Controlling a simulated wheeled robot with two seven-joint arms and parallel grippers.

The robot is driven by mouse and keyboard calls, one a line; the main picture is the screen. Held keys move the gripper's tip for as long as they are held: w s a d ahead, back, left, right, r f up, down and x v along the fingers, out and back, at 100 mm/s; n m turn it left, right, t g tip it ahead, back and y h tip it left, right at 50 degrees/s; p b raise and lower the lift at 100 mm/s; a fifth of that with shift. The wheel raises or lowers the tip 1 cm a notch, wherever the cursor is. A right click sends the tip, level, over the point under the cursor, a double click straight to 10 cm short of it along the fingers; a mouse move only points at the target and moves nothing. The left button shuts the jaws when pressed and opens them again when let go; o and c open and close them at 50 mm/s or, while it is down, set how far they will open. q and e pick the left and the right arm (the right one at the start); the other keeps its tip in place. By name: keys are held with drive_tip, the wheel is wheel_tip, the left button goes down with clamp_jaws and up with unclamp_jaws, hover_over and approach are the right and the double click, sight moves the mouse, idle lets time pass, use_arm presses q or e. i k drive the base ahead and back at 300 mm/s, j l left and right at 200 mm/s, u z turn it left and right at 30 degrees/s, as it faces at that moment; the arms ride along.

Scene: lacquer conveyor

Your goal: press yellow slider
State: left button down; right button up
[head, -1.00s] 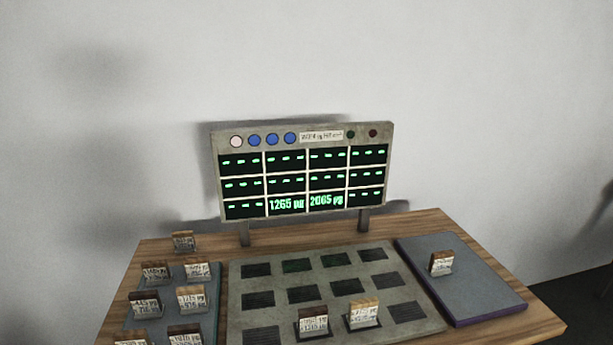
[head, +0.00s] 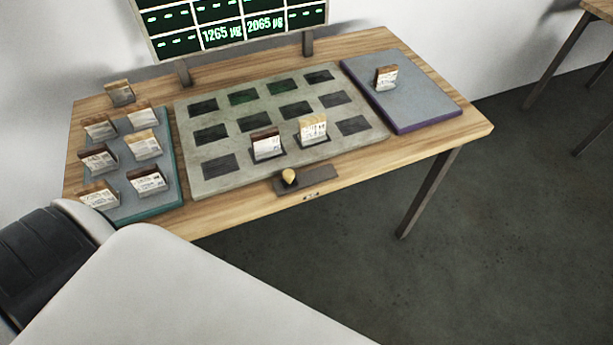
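The yellow slider (head: 289,176) is a small yellowish knob on a dark brown strip (head: 306,178) at the front edge of the wooden table, in the head view. It sits toward the left end of the strip. Part of my own arm fills the lower left of the view, well in front of the table and apart from the slider. Neither gripper is in view, and nothing touches the slider.
A grey panel (head: 226,177) with dark slots holds two labelled blocks (head: 266,144). A teal-edged mat (head: 170,196) at left carries several blocks. A purple-edged mat (head: 428,105) at right carries one. A display board (head: 184,37) stands behind. Floor at right front is clear.

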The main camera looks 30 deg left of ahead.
sight(289, 181)
drive_tip(key=u, duration=1.1)
